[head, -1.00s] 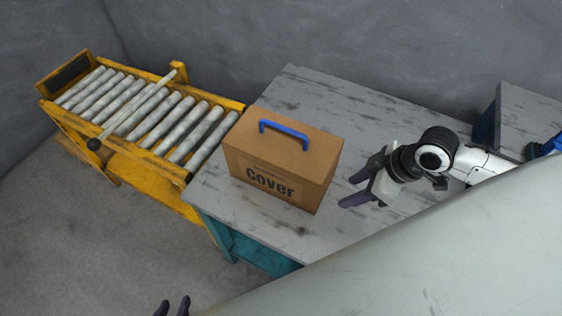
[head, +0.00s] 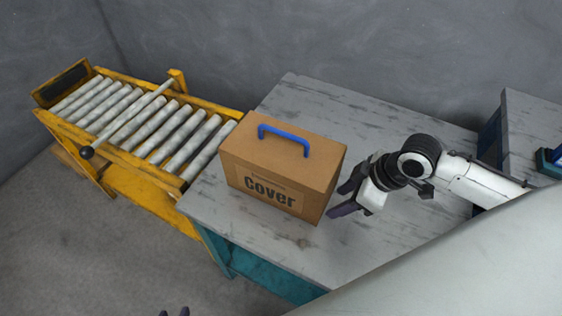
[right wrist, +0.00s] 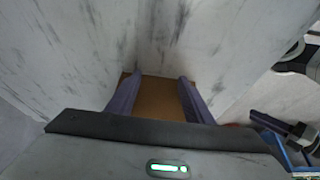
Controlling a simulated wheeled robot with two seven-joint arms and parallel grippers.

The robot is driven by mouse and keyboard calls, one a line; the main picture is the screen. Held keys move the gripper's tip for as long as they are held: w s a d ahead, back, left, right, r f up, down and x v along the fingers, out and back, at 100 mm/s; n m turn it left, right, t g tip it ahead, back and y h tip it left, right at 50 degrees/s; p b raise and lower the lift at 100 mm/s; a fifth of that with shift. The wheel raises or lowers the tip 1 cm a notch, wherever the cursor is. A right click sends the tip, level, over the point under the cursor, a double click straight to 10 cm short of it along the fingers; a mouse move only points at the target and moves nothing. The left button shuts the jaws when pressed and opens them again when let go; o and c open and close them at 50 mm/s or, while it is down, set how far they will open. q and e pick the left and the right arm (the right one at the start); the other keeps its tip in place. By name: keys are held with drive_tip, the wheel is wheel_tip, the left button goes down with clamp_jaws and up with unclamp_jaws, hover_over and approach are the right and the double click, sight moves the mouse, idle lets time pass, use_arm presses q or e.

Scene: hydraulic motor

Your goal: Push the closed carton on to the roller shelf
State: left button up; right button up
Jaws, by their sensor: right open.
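The closed brown carton (head: 272,178), marked "Cover" and with a blue handle (head: 284,135) on top, stands upright on the grey table (head: 390,120). The roller shelf (head: 150,125), a yellow frame with grey rollers, is to its left. My right gripper (head: 340,200) is open and empty beside the carton's right side; I cannot tell if it touches. In the right wrist view brown carton surface (right wrist: 158,98) shows between the two open fingers (right wrist: 155,80).
A bar with a black knob (head: 87,153) lies across the rollers. An upright yellow post (head: 178,80) stands at the shelf's back edge. Another grey-topped table (head: 535,120) is at the far right. The table behind the carton is clear.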

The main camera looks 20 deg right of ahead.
drive_tip(key=shift+w+a+r, duration=0.1)
drive_tip(key=shift+w+a, duration=0.35)
drive_tip(key=shift+w, duration=0.15)
drive_tip(key=shift+w+a, duration=0.4)
drive_tip(key=shift+w, duration=0.2)
drive_tip(key=shift+w+a+p, duration=0.25)
drive_tip(key=shift+w+a, duration=0.55)
drive_tip(key=shift+w, duration=0.3)
drive_tip(key=shift+w+a+p, duration=0.2)
drive_tip(key=shift+w+a, duration=0.55)
drive_tip(key=shift+w, duration=0.45)
drive_tip(key=shift+w+a+r, duration=0.1)
drive_tip(key=shift+w+a, duration=0.1)
drive_tip(key=shift+w+a+p, duration=0.15)
drive_tip(key=shift+w+a, duration=0.55)
drive_tip(key=shift+w, duration=0.2)
drive_tip(key=shift+w+a+p, duration=0.15)
drive_tip(key=shift+w+a, duration=0.5)
drive_tip(key=shift+w, duration=0.25)
drive_tip(key=shift+w+a, duration=0.8)
drive_tip(key=shift+w, duration=0.4)
